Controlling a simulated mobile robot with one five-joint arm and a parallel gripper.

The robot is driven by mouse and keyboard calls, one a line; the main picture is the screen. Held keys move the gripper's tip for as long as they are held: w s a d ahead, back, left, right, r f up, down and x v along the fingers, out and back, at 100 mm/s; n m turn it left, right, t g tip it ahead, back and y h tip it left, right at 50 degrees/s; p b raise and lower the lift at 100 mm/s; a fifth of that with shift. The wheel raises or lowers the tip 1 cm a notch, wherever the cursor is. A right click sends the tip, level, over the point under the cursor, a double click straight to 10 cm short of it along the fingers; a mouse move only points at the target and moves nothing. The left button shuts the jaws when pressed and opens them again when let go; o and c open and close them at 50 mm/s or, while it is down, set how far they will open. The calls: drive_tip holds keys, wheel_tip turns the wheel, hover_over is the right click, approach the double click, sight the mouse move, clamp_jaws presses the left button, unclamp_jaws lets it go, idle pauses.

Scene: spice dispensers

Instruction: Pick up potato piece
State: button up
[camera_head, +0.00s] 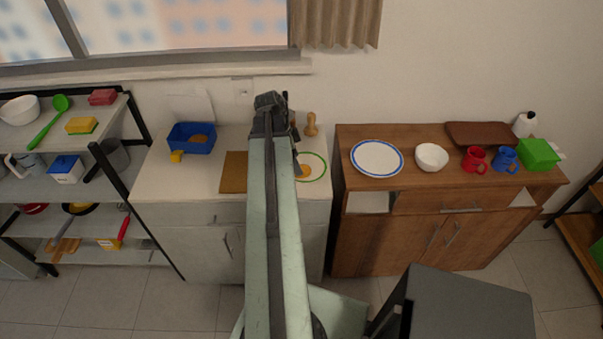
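A small tan-orange piece (304,171), possibly the potato piece, lies on a white plate with a green rim (317,179) on the white counter, just right of my arm. My gripper (297,171) hangs down from the arm's far end, close to the left side of this piece. The gripper is dark, small and partly hidden by my arm, so its opening and any contact with the piece cannot be made out. A blue container (192,138) at the left of the counter holds something brownish.
A brown board (234,172) lies left of my arm, and a wooden mill-like item (311,125) stands behind the plate. The wooden cabinet (345,142) at right bears a blue-rimmed plate (377,157), white bowl (431,157) and mugs. A shelf stands at left.

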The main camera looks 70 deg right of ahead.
drive_tip(key=b+x, duration=0.4)
drive_tip(key=x, duration=0.1)
drive_tip(key=shift+w+d, duration=0.1)
drive_tip(key=shift+d, duration=0.1)
drive_tip(key=shift+r, duration=0.25)
drive_tip(key=c, duration=1.5)
drive_tip(key=shift+r+p, duration=0.1)
drive_tip(key=shift+p, duration=0.2)
wheel_tip(320, 180, up, 10)
drive_tip(key=p, duration=0.9)
drive_tip(key=shift+p, duration=0.4)
